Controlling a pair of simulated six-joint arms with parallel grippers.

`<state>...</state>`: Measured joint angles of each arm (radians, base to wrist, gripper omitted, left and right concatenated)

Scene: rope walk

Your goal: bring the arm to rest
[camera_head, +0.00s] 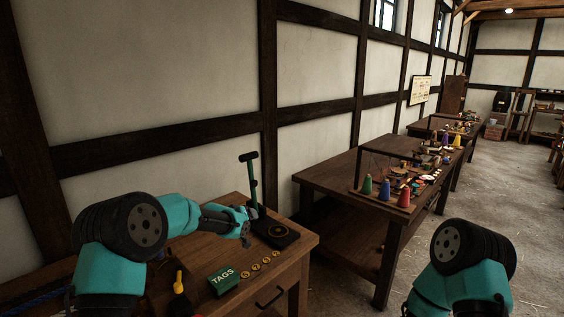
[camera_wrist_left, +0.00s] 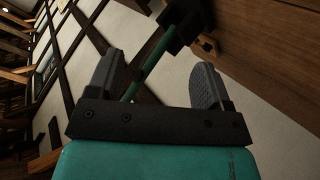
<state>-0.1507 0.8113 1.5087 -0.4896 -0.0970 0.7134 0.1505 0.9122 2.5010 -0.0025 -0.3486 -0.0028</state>
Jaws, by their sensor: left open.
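My left arm reaches in from the left over the near table in the head view. Its gripper (camera_head: 247,221) is beside a device with a green upright and a black base. In the left wrist view my left gripper (camera_wrist_left: 160,75) is open, its two grey fingers apart. The green upright (camera_wrist_left: 150,65) shows between and beyond the fingers; I cannot tell whether they touch it. My right arm shows at the lower right of the head view, bent, and its gripper is out of the frame.
The device's black base (camera_head: 277,234) sits at the near table's back corner. A green TAGS box (camera_head: 223,281), several brass discs (camera_head: 258,267) and a yellow-handled tool (camera_head: 179,283) lie nearby. A second table (camera_head: 325,177) carries colored cones (camera_head: 404,195). Open floor (camera_head: 500,190) lies to the right.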

